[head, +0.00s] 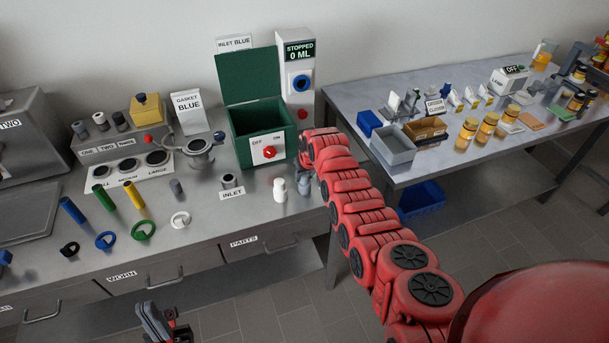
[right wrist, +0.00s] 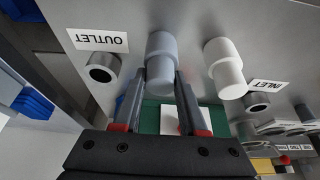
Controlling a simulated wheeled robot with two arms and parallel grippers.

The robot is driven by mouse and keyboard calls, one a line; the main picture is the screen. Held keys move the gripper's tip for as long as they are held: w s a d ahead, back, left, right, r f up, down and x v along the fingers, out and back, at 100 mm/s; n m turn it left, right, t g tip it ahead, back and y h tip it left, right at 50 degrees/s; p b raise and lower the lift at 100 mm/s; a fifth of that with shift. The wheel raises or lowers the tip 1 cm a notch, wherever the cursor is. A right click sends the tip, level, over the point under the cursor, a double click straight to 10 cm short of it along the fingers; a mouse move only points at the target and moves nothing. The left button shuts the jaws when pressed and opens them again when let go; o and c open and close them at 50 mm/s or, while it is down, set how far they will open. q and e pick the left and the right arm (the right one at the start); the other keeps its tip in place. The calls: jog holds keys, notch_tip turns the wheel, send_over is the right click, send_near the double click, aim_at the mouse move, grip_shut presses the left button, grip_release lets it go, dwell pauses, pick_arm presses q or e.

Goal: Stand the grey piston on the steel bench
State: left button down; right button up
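The grey piston (right wrist: 162,47) is at the steel bench (head: 225,205), beside the white piston (right wrist: 224,68). In the head view the grey piston (head: 305,188) shows just under my right gripper, to the right of the white piston (head: 280,188).
The OUTLET label (right wrist: 98,40) and a round port (right wrist: 102,67) are close beside the grey piston. The INLET port (head: 229,181) is left of the white piston. A green box (head: 259,131) with its lid up stands behind. Tubes and rings fill the bench's left part.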

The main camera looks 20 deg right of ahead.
jog(key=o, duration=0.4)
jog(key=shift+o, duration=0.2)
